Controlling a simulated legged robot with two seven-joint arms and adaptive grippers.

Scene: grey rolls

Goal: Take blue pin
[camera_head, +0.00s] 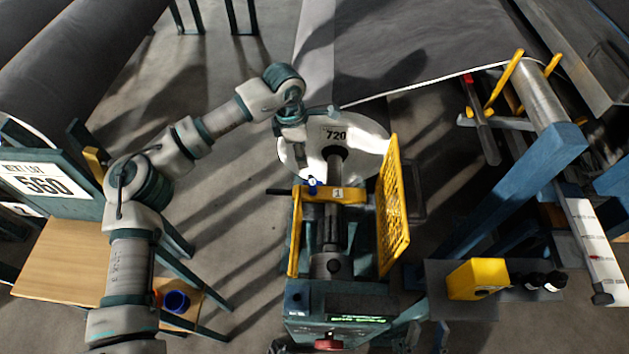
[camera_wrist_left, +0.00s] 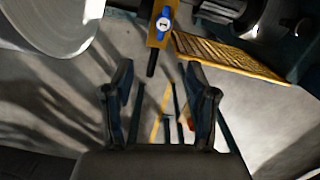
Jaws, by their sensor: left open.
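The blue pin (camera_head: 312,184) sits at the left end of a yellow bar (camera_head: 350,194) on the machine in the middle. It also shows near the top of the left wrist view (camera_wrist_left: 164,23), with a white mark on its face. My left gripper (camera_wrist_left: 163,95) is open, with two dark fingers apart and nothing between them. The pin lies ahead of the fingertips, apart from them. In the head view my left arm's wrist (camera_head: 291,108) is above and behind the bar, beside the disc; its fingers are hard to make out. My right gripper is not in view.
A white disc marked 720 (camera_head: 368,135) stands behind the bar. A yellow mesh guard (camera_head: 393,205) rises at its right. A dark rod (camera_head: 280,191) sticks out left of the bar. A blue cup (camera_head: 176,302) stands at lower left.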

